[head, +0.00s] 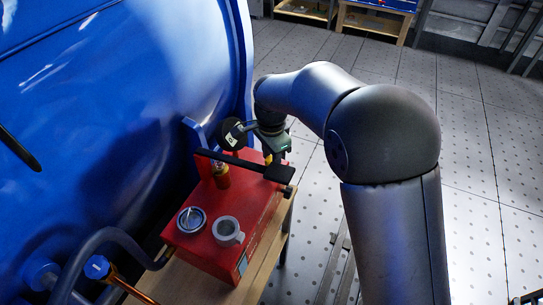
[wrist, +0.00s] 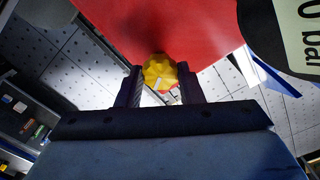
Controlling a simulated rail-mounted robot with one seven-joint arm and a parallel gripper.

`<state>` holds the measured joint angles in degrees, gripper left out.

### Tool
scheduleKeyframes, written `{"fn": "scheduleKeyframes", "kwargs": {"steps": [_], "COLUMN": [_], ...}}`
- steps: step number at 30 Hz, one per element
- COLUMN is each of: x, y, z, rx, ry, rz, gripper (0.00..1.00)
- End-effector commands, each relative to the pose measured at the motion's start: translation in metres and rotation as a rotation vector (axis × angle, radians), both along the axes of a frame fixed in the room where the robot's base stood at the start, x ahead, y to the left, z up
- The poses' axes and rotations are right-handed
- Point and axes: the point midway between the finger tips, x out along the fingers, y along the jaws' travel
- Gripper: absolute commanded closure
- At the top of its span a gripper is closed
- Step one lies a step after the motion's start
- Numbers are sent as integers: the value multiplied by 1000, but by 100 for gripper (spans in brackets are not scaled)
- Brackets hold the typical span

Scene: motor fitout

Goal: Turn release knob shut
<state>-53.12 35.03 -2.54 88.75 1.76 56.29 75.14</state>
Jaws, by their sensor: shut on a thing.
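The release knob (wrist: 160,70) is yellow and lobed, with a small white mark on its face. In the wrist view it sits between the two dark fingers of my gripper (wrist: 161,86), which is shut on it. In the head view my gripper (head: 270,160) is at the back right of the red box (head: 252,205). Only a small yellow bit of the knob (head: 268,158) shows there; my arm hides most of it. I cannot tell the knob's turn position.
A grey ring-shaped cup (head: 228,231) and a round metal-rimmed part (head: 191,219) are on the box top. A brass fitting (head: 221,177) stands behind them. A black round gauge (head: 233,133) is close to my gripper.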

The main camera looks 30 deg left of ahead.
Motion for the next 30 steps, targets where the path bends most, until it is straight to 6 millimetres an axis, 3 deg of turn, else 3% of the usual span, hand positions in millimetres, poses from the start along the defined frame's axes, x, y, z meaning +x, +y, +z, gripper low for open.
{"fn": "scheduleKeyframes", "kwargs": {"steps": [15, 30], "x": [1, 1], "y": [2, 2], "z": [2, 2], "rx": [3, 4], "ry": [-3, -2], "rz": [-418, -560], "gripper": [89, 89]}}
